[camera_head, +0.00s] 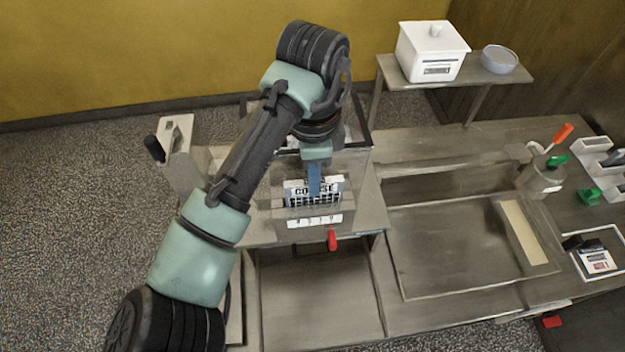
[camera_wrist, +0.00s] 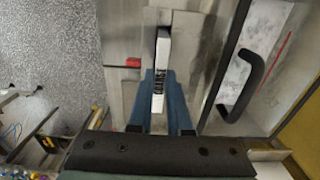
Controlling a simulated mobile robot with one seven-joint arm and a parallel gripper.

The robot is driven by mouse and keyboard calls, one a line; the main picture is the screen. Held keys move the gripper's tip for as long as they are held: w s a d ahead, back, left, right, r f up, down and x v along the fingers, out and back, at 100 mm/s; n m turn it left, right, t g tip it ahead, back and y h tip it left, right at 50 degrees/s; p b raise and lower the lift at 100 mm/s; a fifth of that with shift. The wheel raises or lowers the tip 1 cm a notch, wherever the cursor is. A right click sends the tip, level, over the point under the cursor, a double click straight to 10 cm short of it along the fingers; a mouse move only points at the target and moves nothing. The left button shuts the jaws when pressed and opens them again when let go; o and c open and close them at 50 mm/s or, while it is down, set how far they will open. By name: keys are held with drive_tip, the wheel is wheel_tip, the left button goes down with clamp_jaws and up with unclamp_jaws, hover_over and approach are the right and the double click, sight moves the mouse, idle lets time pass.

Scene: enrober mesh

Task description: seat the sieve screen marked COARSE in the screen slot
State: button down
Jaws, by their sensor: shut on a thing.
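The sieve screen marked COARSE (camera_head: 298,197) is a pale plate with dark lettering and a grid below it. It stands upright over the steel machine top at the picture's centre. My gripper (camera_head: 314,182) has blue fingers and is shut on its upper middle, covering part of the word. In the wrist view the screen (camera_wrist: 163,50) shows edge-on as a narrow white strip between my fingers (camera_wrist: 160,90). The screen slot is not clearly visible; the screen's lower edge is close to the top, and I cannot tell whether it is in the slot.
A white marked strip (camera_head: 315,221) and a red handle (camera_head: 332,240) are just in front of the screen. A dark-handled clear lid (camera_wrist: 243,84) lies to the right in the wrist view. A steel counter with a shallow basin (camera_head: 440,245) extends right.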

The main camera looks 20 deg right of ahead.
drive_tip(key=shift+f, duration=1.1)
drive_tip(key=shift+f, duration=0.2)
drive_tip(key=c, duration=0.9)
unclamp_jaws()
drive_tip(key=shift+r, duration=0.1)
drive_tip(key=shift+o, duration=0.2)
wheel_tip(320, 180, up, 11)
drive_tip(key=shift+f+b, duration=0.1)
drive_tip(key=shift+b, duration=0.65)
drive_tip(key=shift+r, duration=0.75)
